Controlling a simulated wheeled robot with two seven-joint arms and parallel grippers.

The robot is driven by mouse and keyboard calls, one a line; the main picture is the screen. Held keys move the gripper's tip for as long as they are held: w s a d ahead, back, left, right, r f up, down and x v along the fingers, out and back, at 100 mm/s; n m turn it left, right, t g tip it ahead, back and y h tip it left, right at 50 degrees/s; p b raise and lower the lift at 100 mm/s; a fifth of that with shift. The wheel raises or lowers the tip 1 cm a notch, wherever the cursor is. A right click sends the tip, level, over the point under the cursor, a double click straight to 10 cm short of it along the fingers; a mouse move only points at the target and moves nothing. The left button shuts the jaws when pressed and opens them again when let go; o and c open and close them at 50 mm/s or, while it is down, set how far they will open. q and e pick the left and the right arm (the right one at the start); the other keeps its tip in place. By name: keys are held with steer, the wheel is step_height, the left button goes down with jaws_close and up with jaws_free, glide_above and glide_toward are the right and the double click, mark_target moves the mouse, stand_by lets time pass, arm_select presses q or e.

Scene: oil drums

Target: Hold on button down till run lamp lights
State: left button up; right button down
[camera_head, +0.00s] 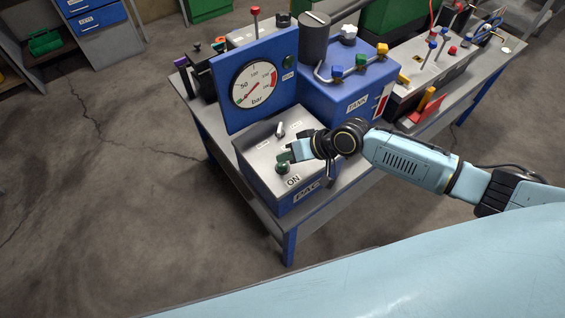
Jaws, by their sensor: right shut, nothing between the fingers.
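The control box (283,187) has a grey sloped top, a blue front marked "PAC" and a label "ON". The green ON button (282,168) sits on its top, next to that label. My right gripper (287,155) is shut and empty, its fingertips right by the button's far side; I cannot tell whether they touch it. A small toggle switch (281,129) stands farther back on the box top. A green lamp or knob (288,62) shows on the blue gauge panel; I cannot tell whether it is a run lamp or lit. My left gripper is not in view.
A round pressure gauge (254,84) in bar stands behind the box. The blue tank (345,98) with coloured valves and a bent pipe is close to my right arm. More valves and levers fill the bench (468,75) to the right. The floor at left is clear.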

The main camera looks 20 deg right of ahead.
mark_target(287, 166)
steer(key=shift+f, duration=0.15)
steer(key=shift+f, duration=0.3)
steer(key=shift+f+b, duration=0.6)
stand_by(1.5)
steer(key=shift+r+p, duration=1)
steer(key=shift+r, duration=0.1)
step_height(287, 166, up, 5)
steer(key=p, duration=0.5)
